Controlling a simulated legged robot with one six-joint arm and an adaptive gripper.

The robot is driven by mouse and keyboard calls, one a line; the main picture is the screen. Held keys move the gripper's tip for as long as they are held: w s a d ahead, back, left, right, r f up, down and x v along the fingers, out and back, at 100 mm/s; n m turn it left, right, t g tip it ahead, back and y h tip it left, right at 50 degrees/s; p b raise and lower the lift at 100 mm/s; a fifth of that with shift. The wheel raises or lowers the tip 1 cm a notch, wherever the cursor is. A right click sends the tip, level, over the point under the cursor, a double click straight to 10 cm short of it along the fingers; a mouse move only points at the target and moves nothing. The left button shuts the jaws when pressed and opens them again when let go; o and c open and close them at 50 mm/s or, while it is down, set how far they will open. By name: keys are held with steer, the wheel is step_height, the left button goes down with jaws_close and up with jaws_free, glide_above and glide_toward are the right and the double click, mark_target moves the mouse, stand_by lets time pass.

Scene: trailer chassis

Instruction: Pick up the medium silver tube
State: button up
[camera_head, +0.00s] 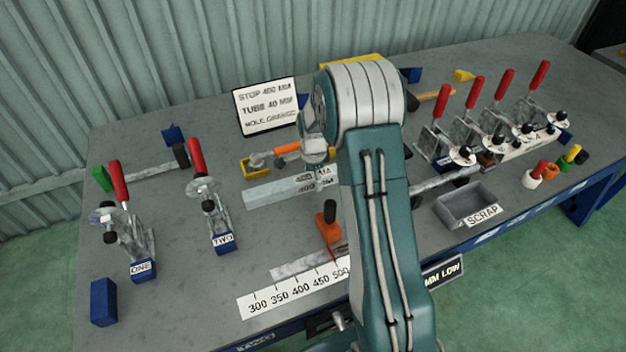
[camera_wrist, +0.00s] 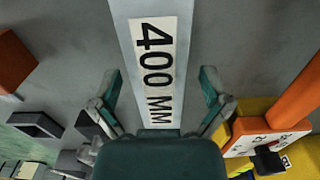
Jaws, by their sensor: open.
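A pale silver tube (camera_head: 268,193) with a flat top lies on the grey workbench near its middle. In the wrist view the tube (camera_wrist: 122,32) runs down the picture, with a white label reading 400 MM. I cannot tell from its size alone whether it is the medium one. My gripper (camera_wrist: 160,92) is open, one finger on each side of the tube, above or around it; the height and any contact are unclear. In the head view my arm hides part of the tube's right end and most of my gripper.
A yellow tray (camera_head: 257,172) with an orange-handled tool lies just behind the tube. A ruler strip (camera_head: 292,297) and an orange-and-black tool (camera_head: 328,222) are in front. Red-handled clamps (camera_head: 130,230) stand left and right. A scrap bin (camera_head: 470,205) is at right.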

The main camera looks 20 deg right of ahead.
jaws_close()
stand_by(0.3)
